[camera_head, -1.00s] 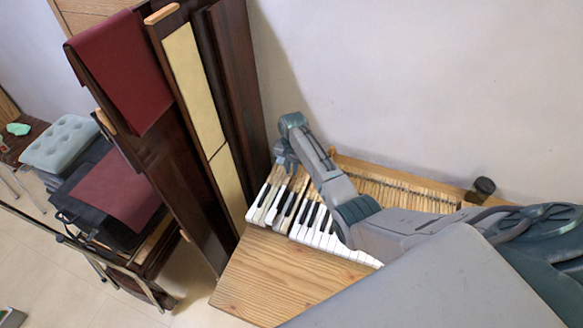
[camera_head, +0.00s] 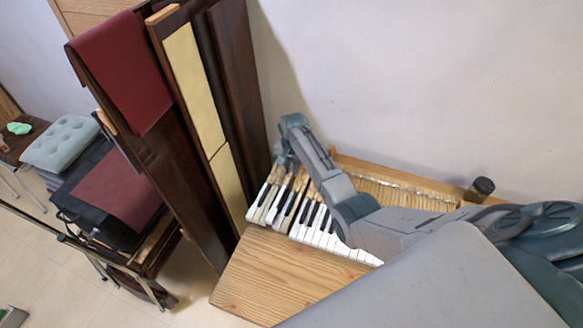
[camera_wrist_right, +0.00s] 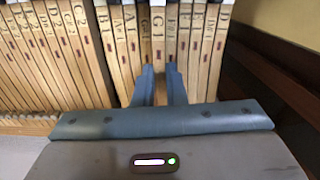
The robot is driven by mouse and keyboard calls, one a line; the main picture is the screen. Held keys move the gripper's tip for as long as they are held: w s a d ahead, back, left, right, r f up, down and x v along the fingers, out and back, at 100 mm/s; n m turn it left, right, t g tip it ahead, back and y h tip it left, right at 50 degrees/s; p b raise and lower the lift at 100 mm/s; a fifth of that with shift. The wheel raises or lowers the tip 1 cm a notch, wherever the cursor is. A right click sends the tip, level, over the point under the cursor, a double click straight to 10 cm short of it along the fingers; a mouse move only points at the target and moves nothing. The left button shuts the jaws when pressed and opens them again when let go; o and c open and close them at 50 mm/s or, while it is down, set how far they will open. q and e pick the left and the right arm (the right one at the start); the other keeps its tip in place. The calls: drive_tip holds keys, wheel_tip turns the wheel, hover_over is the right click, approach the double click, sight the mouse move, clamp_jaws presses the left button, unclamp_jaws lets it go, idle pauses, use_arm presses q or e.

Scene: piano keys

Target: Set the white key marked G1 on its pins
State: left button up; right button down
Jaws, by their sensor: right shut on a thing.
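In the right wrist view, the wooden key marked G1 (camera_wrist_right: 158,40) stands among the row of marked key sticks. My right gripper (camera_wrist_right: 160,75) has its two blue fingers on either side of this key, shut on it. In the head view, my right gripper (camera_head: 283,167) is at the left end of the keyboard, over the rear part of the keys. The white front ends of the keys (camera_head: 322,236) face the wooden board. The pins under G1 are hidden, and I cannot tell whether the key is seated. My left gripper is out of view.
Neighbouring marked keys (camera_wrist_right: 125,45) stand close on both sides of G1. Tall dark panels (camera_head: 232,75) lean just left of the keyboard. A small dark cylinder (camera_head: 483,188) stands at the back right. A bare wooden board (camera_head: 275,280) lies in front of the keys.

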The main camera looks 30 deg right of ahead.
drive_tip(key=shift+f, duration=0.55)
drive_tip(key=c, duration=1.8)
unclamp_jaws()
drive_tip(key=shift+r+p, duration=1)
drive_tip(key=shift+r, duration=0.15)
drive_tip(key=o, duration=0.5)
drive_tip(key=shift+f, duration=0.1)
drive_tip(key=shift+o, duration=0.2)
